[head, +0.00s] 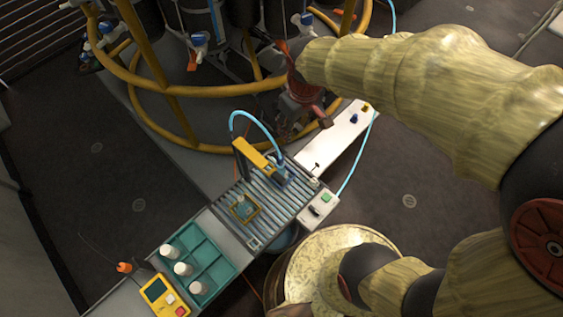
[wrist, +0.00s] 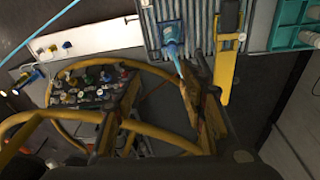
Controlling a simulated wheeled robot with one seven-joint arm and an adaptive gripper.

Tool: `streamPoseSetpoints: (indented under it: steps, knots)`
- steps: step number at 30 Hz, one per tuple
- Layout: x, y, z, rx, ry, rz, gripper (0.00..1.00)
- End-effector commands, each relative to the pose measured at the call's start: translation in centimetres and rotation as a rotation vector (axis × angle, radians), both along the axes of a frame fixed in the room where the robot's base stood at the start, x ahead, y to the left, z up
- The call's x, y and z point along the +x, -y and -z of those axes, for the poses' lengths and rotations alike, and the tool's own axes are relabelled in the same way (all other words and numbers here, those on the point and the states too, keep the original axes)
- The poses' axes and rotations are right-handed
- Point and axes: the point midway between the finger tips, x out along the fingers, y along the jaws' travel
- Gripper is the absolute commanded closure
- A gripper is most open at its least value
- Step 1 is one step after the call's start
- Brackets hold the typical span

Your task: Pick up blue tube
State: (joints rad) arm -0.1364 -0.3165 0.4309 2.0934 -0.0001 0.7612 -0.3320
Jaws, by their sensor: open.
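A light-blue tube (head: 252,120) arches over the slatted grate in the head view. Its lower end meets a blue block (head: 280,174) on the grate. A small dark-blue piece (head: 354,118) sits on the white shelf, so I cannot tell which one the task names. My gripper (head: 308,114) is open, above and behind the grate, near the shelf's left side. It appears apart from both blue items.
The slatted grate (head: 262,226) carries a yellow arm (head: 254,158). A teal tray (head: 211,265) with white cylinders and a yellow box (head: 158,291) lie at lower left. Yellow curved rails (head: 160,82) crowd the back. A thin light-blue hose (head: 357,157) hangs beside the white shelf (head: 335,140).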

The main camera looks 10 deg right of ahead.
Motion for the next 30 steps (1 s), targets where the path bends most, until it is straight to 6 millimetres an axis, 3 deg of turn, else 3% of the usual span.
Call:
streamPoseSetpoints:
  steps: [1, 3, 9, 19, 26, 30]
  knots:
    - [0.8, -0.8, 2.7, -0.01, -0.039, -0.046, 0.58]
    - [1.6, -1.6, 5.5, -0.022, -0.076, -0.103, 0.58]
    - [2.6, -3.2, 11.5, -0.04, -0.148, -0.219, 0.58]
    - [2.7, -3.6, 15.5, -0.046, -0.17, -0.256, 0.58]
    - [2.6, -3.7, 17.2, -0.046, -0.169, -0.255, 0.58]
    - [2.5, -3.7, 19.3, -0.045, -0.168, -0.255, 0.58]
